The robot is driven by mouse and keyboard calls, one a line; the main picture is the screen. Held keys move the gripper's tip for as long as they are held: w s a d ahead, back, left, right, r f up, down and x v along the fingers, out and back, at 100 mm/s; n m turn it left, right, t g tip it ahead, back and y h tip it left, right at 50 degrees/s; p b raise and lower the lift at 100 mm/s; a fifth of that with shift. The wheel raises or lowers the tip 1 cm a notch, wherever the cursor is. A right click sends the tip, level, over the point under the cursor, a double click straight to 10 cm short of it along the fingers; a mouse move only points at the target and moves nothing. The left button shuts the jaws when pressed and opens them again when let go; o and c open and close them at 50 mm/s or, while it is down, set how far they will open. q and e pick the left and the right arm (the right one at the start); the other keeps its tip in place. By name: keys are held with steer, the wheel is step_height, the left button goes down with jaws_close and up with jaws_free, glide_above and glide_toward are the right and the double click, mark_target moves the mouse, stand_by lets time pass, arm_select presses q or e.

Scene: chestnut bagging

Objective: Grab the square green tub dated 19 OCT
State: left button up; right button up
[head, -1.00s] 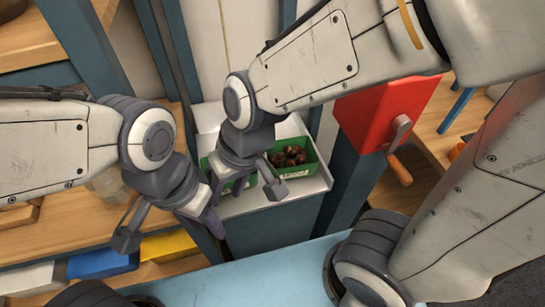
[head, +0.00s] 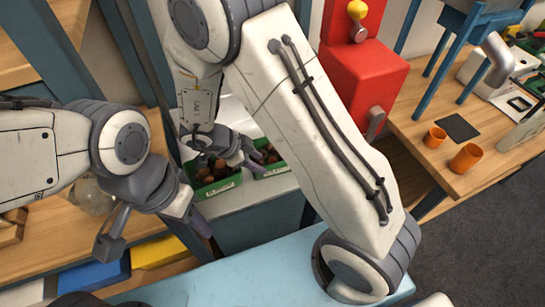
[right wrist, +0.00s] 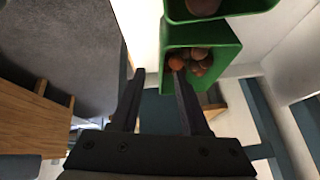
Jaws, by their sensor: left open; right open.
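Two green tubs of brown chestnuts stand side by side on a pale shelf, a left tub (head: 218,188) and a right tub (head: 271,171). Both have light label marks on their fronts, too small to read, so I cannot tell which is dated 19 OCT. My right gripper (head: 222,156) is open above the tubs and partly covers them. In the right wrist view, one tub (right wrist: 228,50) lies just beyond the open fingers (right wrist: 160,80), and another tub (right wrist: 245,5) is cut off at the top. My left gripper (head: 157,235) is open and empty, left of the tubs.
A red machine (head: 365,75) stands right of the shelf. Orange cups (head: 466,158) sit on the wooden table further right. Blue (head: 95,275) and yellow (head: 160,250) blocks lie low on the left. A light blue surface (head: 240,265) is in front.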

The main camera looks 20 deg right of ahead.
mark_target(278, 173)
steer(key=b+x, duration=0.1)
steer(key=x, duration=0.9)
steer(key=shift+a+b, duration=0.1)
steer(key=shift+b, duration=0.25)
steer(key=shift+r, duration=0.1)
jaws_close()
stand_by(0.8)
